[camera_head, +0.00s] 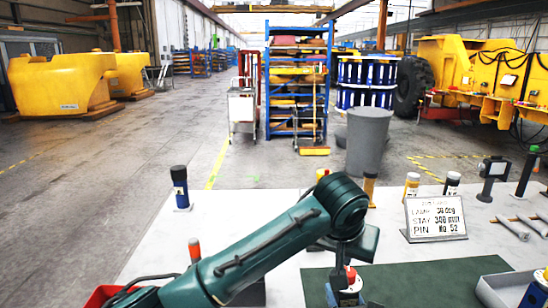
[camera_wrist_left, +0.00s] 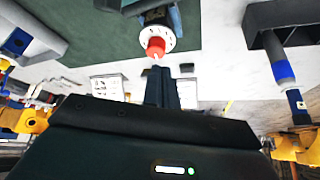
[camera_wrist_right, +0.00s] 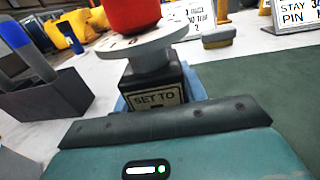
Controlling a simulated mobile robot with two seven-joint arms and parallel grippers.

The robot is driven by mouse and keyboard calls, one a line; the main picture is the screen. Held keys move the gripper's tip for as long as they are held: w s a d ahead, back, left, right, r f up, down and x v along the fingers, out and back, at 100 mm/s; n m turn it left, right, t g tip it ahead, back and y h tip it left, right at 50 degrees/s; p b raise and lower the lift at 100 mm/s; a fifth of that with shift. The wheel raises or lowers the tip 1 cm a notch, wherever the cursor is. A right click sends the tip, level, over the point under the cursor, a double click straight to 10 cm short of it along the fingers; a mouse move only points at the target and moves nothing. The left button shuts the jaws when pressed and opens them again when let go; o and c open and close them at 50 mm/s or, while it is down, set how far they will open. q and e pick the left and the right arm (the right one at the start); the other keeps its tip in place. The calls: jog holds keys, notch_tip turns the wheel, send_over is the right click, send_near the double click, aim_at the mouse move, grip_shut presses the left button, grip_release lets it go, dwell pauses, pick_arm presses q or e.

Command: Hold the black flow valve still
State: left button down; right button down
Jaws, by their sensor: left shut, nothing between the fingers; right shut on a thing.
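The black flow valve shows in the right wrist view (camera_wrist_right: 157,92) as a dark block with a "SET TO" label, a pale round dial (camera_wrist_right: 150,45) and a red knob (camera_wrist_right: 132,14) on top. My right gripper (camera_wrist_right: 160,100) is shut on its body, with blue-grey fingers at both sides. In the left wrist view my left gripper (camera_wrist_left: 160,72) is shut and empty, its fingertips close to the red knob (camera_wrist_left: 155,47); I cannot tell if they touch. In the head view the left gripper (camera_head: 346,264) hangs just above the knob (camera_head: 350,275); the arm partly hides the valve.
A dark green mat (camera_head: 430,280) lies on the pale table. A sign (camera_head: 436,218) stands behind it. A grey box (camera_head: 490,292) is at the right, rods (camera_head: 512,228) beyond it. A blue-and-black bottle (camera_head: 180,190) stands at the left. Table between bottle and arm is mostly clear.

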pick_arm(q)
jog(key=shift+d+r, duration=0.1)
notch_tip(320, 180, down, 6)
jog(key=d, duration=0.1)
jog(key=shift+s, duration=0.2)
dwell(0.6)
jog(key=shift+w+d, duration=0.15)
jog(key=shift+w, duration=0.1)
dwell(0.5)
jog(key=shift+w+a, duration=0.1)
jog(key=shift+a, duration=0.15)
jog(key=shift+w+a, duration=0.2)
jog(key=shift+a, duration=0.05)
dwell(0.5)
